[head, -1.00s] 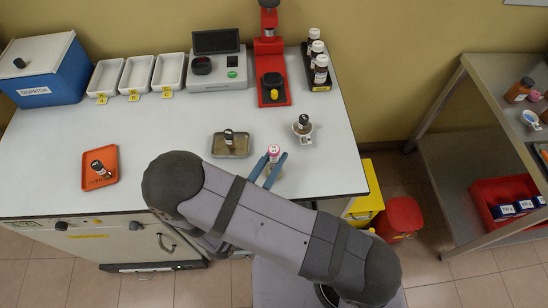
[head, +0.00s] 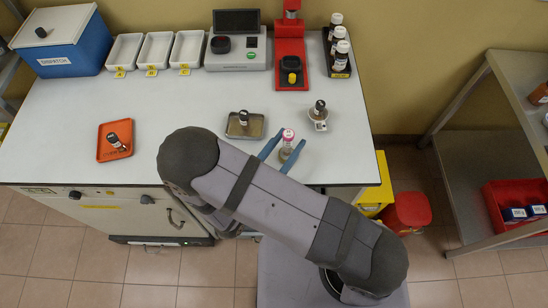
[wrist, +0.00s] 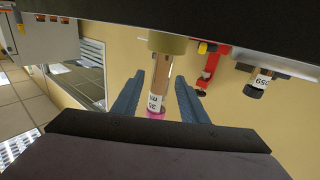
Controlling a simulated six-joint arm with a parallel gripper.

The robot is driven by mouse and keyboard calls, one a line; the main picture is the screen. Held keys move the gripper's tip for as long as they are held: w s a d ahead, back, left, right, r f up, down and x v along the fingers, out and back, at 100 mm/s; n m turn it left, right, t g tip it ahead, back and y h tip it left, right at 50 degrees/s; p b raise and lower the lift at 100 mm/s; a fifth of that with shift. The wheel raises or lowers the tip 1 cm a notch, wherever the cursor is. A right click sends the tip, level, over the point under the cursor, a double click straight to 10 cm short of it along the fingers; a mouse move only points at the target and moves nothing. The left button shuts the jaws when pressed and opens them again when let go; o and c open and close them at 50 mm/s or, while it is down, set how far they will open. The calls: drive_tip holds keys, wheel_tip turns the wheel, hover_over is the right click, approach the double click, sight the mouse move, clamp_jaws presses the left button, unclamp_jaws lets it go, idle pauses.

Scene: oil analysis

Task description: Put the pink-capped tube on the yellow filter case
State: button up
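The pink-capped tube (head: 287,144) stands upright near the front right of the white table. My gripper (head: 294,137) has its two blue fingers on either side of it. The wrist view shows the tube (wrist: 159,92) upside down, pink cap lowest, between the spread fingers (wrist: 158,98). Gaps show on both sides, so my gripper is open and not holding it. The tube's far end meets a short olive-yellow round piece (wrist: 167,43). A yellow box (head: 376,190) stands beside the table's right end. I cannot tell which of these, if either, is the yellow filter case.
A metal tray with a dark-capped bottle (head: 244,119) and a small white stand with another (head: 319,115) are close by. An orange tray (head: 114,141) lies left. A red press (head: 291,56) and bottle rack (head: 340,66) stand behind. Bare tabletop (head: 190,100) lies left of centre.

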drive_tip(key=b+v, duration=0.4)
drive_tip(key=v, duration=0.8)
